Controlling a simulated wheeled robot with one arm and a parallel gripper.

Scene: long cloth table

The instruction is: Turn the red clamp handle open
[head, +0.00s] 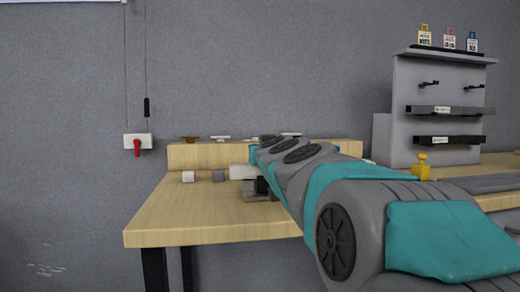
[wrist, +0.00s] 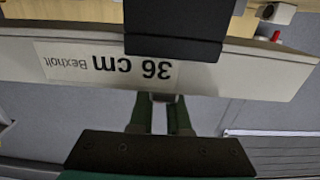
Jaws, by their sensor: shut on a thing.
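A small red handle (head: 137,147) hangs from a white box (head: 138,140) on the wall, left of the table. I cannot tell whether it is the clamp handle. My gripper's fingertips are hidden by my arm in the head view. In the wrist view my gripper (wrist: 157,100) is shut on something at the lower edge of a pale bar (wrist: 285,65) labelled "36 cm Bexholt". The label is upside down, and the bar hides the fingertips. I cannot tell whether the bar is what is held. A black block (wrist: 173,32) crosses the bar.
A pale block (head: 243,172) and a dark stand (head: 257,194) are by my arm on the wooden table (head: 190,220). A white piece (head: 188,177) and a grey piece (head: 218,176) lie to their left. A grey rack (head: 400,130) and a yellow item (head: 422,170) stand right.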

